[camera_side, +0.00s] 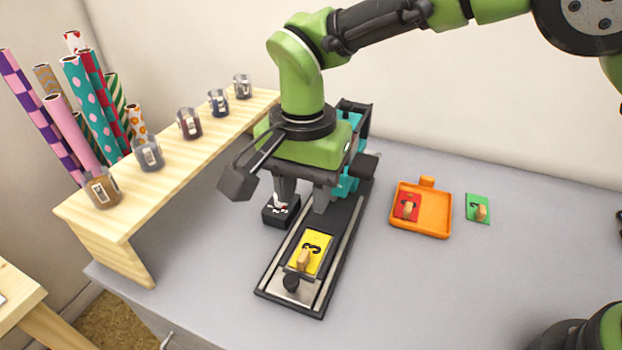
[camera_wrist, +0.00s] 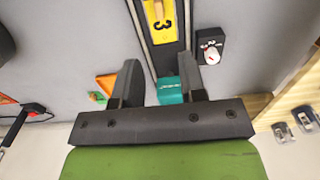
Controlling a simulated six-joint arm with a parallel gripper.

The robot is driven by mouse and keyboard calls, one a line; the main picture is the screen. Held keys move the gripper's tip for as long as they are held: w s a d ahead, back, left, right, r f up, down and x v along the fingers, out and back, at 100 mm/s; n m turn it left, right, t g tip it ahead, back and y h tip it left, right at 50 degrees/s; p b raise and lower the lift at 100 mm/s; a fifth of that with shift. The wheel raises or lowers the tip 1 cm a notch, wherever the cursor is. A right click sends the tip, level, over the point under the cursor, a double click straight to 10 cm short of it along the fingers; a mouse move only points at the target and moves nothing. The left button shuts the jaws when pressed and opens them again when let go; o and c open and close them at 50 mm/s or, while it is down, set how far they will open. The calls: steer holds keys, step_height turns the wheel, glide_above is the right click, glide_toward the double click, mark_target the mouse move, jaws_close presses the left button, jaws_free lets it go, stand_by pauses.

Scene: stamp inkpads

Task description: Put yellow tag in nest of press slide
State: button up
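The yellow tag (camera_side: 316,243), marked with a black 3 and carrying a wooden knob, lies flat on the press slide (camera_side: 290,291) at the front end of the black rail base. It appears to sit in the nest; its exact seating is too small to tell. It also shows at the top of the wrist view (camera_wrist: 153,14). My gripper (camera_side: 304,197) is open and empty, fingers pointing down, behind the tag and apart from it. The teal press (camera_side: 346,183) stands at the rail's back end, partly hidden by my gripper, and shows between my fingers in the wrist view (camera_wrist: 168,91).
A small black box (camera_side: 272,214) with a white and red top stands left of the rail. An orange tray (camera_side: 433,225) holds a red tag (camera_side: 402,206); a green tag (camera_side: 478,203) lies to its right. A wooden shelf (camera_side: 160,190) with several small jars stands left.

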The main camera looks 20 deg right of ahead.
steer(key=s+d+r+n+t+y, duration=0.1)
steer(key=s+d+r+t, duration=0.1)
steer(key=d+r, duration=0.55)
steer(key=s+d+r+n+t+y, duration=0.1)
steer(key=s+d+r, duration=0.2)
steer(key=d+r, duration=0.4)
steer(key=s+d+r+n+t, duration=0.1)
steer(key=s+d+t, duration=0.1)
steer(key=s+d, duration=0.2)
steer(key=s+d+r+n+t, duration=0.1)
steer(key=s+d+n+t, duration=0.1)
steer(key=s, duration=0.7)
steer(key=shift+s+d, duration=0.4)
steer(key=shift+d, duration=0.45)
